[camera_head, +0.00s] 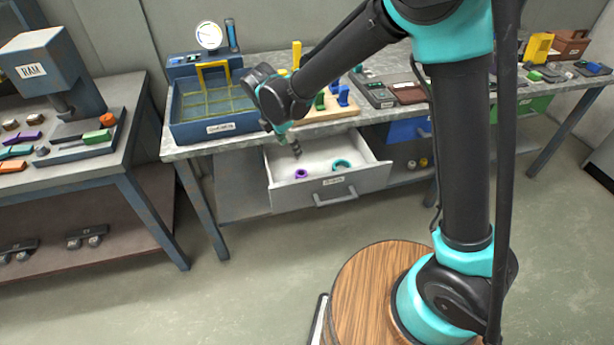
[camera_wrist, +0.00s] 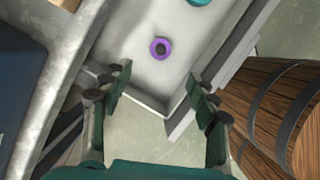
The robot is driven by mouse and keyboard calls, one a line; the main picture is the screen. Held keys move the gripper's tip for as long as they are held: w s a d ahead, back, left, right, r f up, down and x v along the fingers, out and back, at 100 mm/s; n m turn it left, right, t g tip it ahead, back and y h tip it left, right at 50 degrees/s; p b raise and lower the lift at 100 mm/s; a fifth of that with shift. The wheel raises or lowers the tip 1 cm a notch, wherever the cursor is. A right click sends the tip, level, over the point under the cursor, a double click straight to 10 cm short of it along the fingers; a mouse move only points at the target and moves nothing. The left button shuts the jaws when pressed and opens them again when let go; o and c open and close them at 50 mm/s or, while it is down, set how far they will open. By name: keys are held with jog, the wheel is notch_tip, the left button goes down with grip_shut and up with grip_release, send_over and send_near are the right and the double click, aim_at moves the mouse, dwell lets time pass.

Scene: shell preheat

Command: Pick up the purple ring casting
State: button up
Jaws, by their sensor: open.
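The purple ring casting (camera_head: 301,174) lies on the white floor of an open drawer (camera_head: 318,184) under the bench. In the wrist view the purple ring (camera_wrist: 160,48) shows ahead of my gripper, between the lines of its fingers, with a dark centre. My gripper (camera_head: 296,149) hangs over the drawer's back left part, above the ring and apart from it. In the wrist view my gripper (camera_wrist: 158,104) has its two fingers spread wide with nothing between them.
A teal ring-like casting (camera_head: 341,164) lies in the same drawer, to the right of the purple one. The drawer walls and bench edge (camera_head: 222,145) are close to my gripper. A blue tray (camera_head: 190,132) stands on the bench. A wooden barrel (camera_wrist: 275,108) shows at right in the wrist view.

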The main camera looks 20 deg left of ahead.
send_over(300, 173)
jog(key=s, duration=0.2)
notch_tip(300, 173, down, 9)
jog(key=shift+a+f, duration=0.1)
jog(key=shift+a, duration=0.05)
jog(key=shift+s+x, duration=0.15)
jog(key=shift+x, duration=1.2)
jog(key=shift+s+x, duration=0.2)
jog(key=shift+x, duration=1.1)
jog(key=shift+f, duration=0.1)
jog(key=shift+c, duration=0.5)
jog(key=c, duration=1.2)
jog(key=shift+o, duration=0.2)
